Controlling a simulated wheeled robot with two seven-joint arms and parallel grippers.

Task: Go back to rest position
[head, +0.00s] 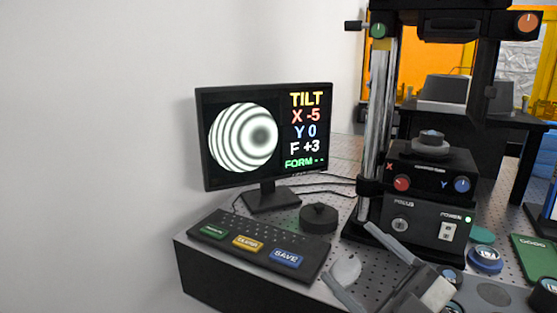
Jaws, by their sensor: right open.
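My right gripper (348,252) reaches in from the lower right over the front of the perforated table (340,219). Its two grey fingers are spread wide and point up and left. A pale grey round piece (346,270) shows between the fingers with a gap to each; I cannot tell its height relative to them. The interferometer (430,200) stands behind the gripper, with a red X knob (401,183), a blue Y knob (462,184), a focus knob (400,226) and a power switch (448,232). My left gripper is not in view.
A monitor (265,137) shows fringe rings and TILT X -5, Y 0, F +3, FORM --. A keypad (260,245) and a black puck (318,218) sit in front. Several round pieces, including a blue one (485,260), and a green panel (535,258) lie right.

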